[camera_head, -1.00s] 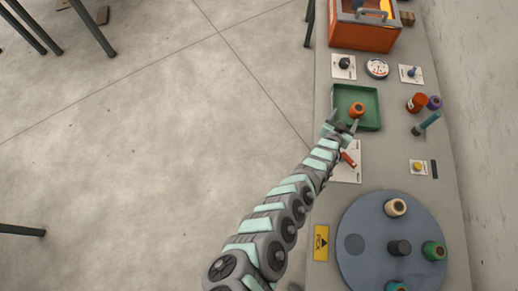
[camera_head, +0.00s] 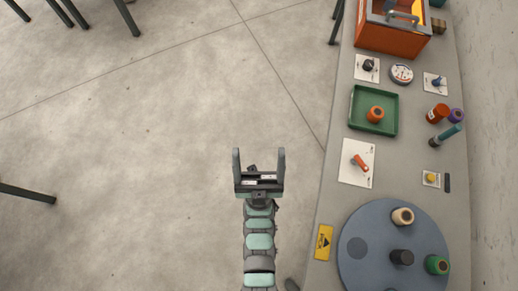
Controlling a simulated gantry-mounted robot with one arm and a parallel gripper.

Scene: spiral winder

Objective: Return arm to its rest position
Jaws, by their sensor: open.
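My gripper (camera_head: 259,163) is open and empty, with its two fingers spread apart and pointing up the picture. It hangs over the bare floor, left of the workbench (camera_head: 338,203) and clear of it. My arm runs straight down from it to the bottom edge. An orange spool (camera_head: 376,114) stands in the green tray (camera_head: 352,110) on the bench, apart from my gripper.
On the bench are a blue-grey turntable (camera_head: 375,255) bearing several spools, a lever on a white plate (camera_head: 349,174), small knobs and a gauge (camera_head: 401,73), and an orange box (camera_head: 385,45) at the far end.

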